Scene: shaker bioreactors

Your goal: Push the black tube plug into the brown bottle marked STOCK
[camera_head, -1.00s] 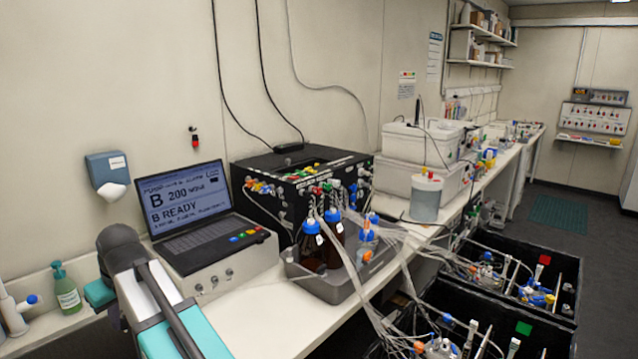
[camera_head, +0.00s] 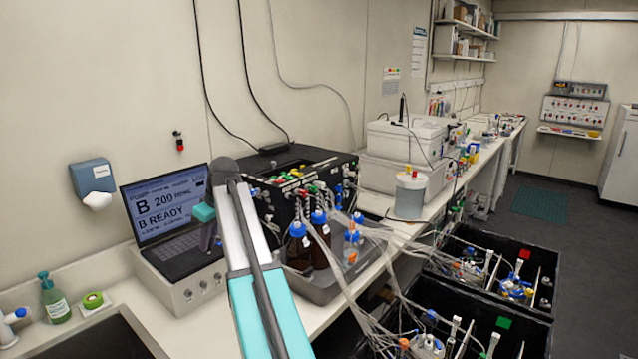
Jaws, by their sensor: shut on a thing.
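Two brown bottles with blue caps stand in a grey tray (camera_head: 325,292) on the bench: a left one (camera_head: 299,256) and one behind it to the right (camera_head: 321,242). Their small white labels are too small to read, so I cannot tell which is marked STOCK. I cannot make out the black tube plug. My arm (camera_head: 262,310) rises from the bottom to a grey joint left of the bottles.
A laptop (camera_head: 165,205) on its base stands left, a black pump box (camera_head: 342,178) behind the bottles. A clear blue-capped bottle (camera_head: 352,243) stands right of them. Loose clear tubes (camera_head: 375,265) hang over the bench edge toward black crates (camera_head: 530,334). A green soap bottle (camera_head: 54,302) stands far left.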

